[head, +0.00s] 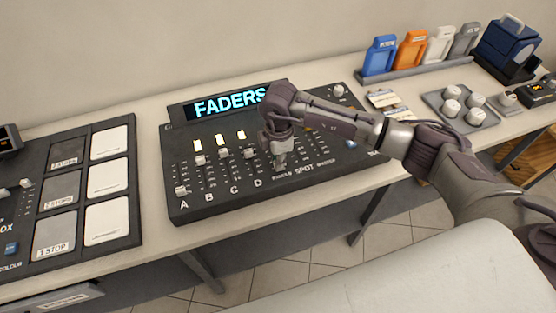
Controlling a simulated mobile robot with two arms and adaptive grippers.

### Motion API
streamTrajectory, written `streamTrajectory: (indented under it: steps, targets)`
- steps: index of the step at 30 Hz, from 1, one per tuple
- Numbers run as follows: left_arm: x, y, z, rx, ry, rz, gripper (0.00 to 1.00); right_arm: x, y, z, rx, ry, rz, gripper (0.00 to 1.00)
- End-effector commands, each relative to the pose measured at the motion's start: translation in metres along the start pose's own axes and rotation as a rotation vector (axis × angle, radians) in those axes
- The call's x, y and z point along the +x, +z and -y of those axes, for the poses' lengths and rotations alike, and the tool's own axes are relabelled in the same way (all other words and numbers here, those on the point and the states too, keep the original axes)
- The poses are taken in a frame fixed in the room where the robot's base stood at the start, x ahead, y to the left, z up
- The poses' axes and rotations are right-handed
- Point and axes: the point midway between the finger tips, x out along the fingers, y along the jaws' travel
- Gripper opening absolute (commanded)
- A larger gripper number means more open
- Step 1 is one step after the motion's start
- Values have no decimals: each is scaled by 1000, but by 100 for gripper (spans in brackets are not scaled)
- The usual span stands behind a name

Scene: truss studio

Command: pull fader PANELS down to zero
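The black fader console (205,210) stands on the long table, with a lit display (231,102) reading FADERS at its back. The PANELS label (282,175) is small, left of the larger SPOT label (304,168). My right gripper (279,160) points down over the console just behind the PANELS label. It hides the PANELS fader's slot and cap, so the cap's height and any contact cannot be told. Its fingers are too small and dark to tell open from shut. My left gripper is out of view.
Fader A's cap (181,190) sits low; the caps of B (200,160), C (224,154) and D (248,153) sit higher, close by on the left. A board of grey and white swatches (88,190) lies left. A tray of knobs (470,108) and coloured bottles (380,55) stand right.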

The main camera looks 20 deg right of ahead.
Motion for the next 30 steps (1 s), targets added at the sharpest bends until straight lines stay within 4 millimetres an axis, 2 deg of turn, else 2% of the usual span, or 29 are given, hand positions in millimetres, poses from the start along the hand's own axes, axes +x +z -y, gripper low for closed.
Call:
streamTrajectory:
  steps: [2,4,5,9,10,12,14,17,23,26,30]
  targets:
    - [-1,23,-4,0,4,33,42,-2,-1,8,-5,-31,3,0]
    - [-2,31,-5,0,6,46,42,-2,-1,9,-7,-33,3,0]
    - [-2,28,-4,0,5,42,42,-2,-2,9,-7,-34,3,0]
    - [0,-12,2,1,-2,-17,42,-1,-1,10,-7,-36,3,0]
    - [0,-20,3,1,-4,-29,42,-1,-1,10,-7,-36,3,20]
    - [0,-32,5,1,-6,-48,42,-1,-2,10,-7,-36,3,31]
    - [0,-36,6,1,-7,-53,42,-1,-2,10,-7,-34,3,41]
    - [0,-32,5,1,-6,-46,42,-2,-1,8,-6,-31,2,42]
    - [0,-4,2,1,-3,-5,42,-4,-1,7,-5,-26,2,42]
    - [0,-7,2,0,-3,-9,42,-10,-1,6,-4,-23,1,42]
    - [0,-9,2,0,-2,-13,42,-33,-1,5,-4,-21,1,42]
